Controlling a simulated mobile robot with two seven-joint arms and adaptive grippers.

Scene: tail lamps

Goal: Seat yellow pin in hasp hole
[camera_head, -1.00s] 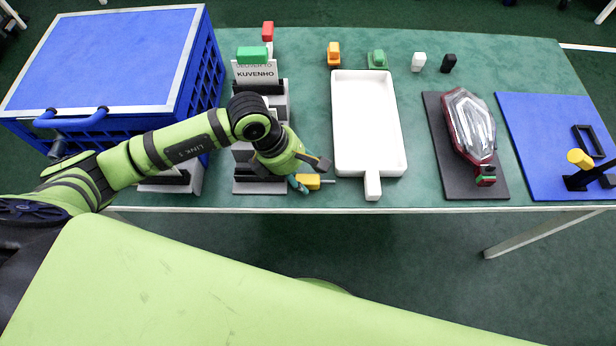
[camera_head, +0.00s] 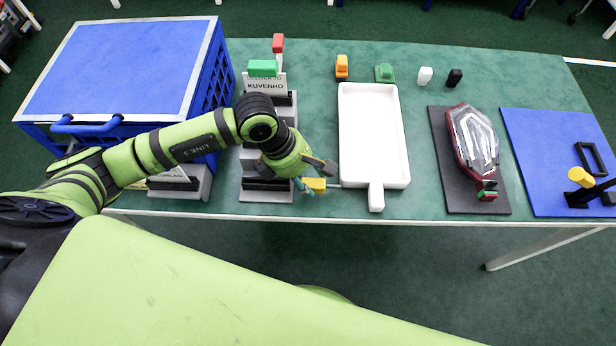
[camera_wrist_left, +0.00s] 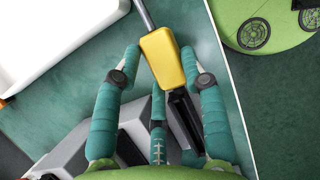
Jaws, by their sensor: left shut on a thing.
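My left gripper (camera_head: 316,175) is low at the table's front edge, between the stepped rack and the white tray. Its teal fingers are shut on a yellow block with a thin metal rod (camera_head: 315,184). In the left wrist view the yellow block (camera_wrist_left: 163,58) sits between the fingers, and its rod points up to the left, towards the tray. A black bracket (camera_head: 578,197) stands on a blue mat at the far right, with a tilted yellow cylinder (camera_head: 581,176) on it. I cannot make out a hasp hole, nor which yellow piece is the pin. My right gripper is not in view.
The grey stepped rack (camera_head: 266,195) is close left of the gripper, the white tray (camera_head: 397,180) close right. A blue crate (camera_head: 125,65) fills the left. A red tail lamp (camera_head: 474,140) lies on a dark board. Small coloured blocks line the back.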

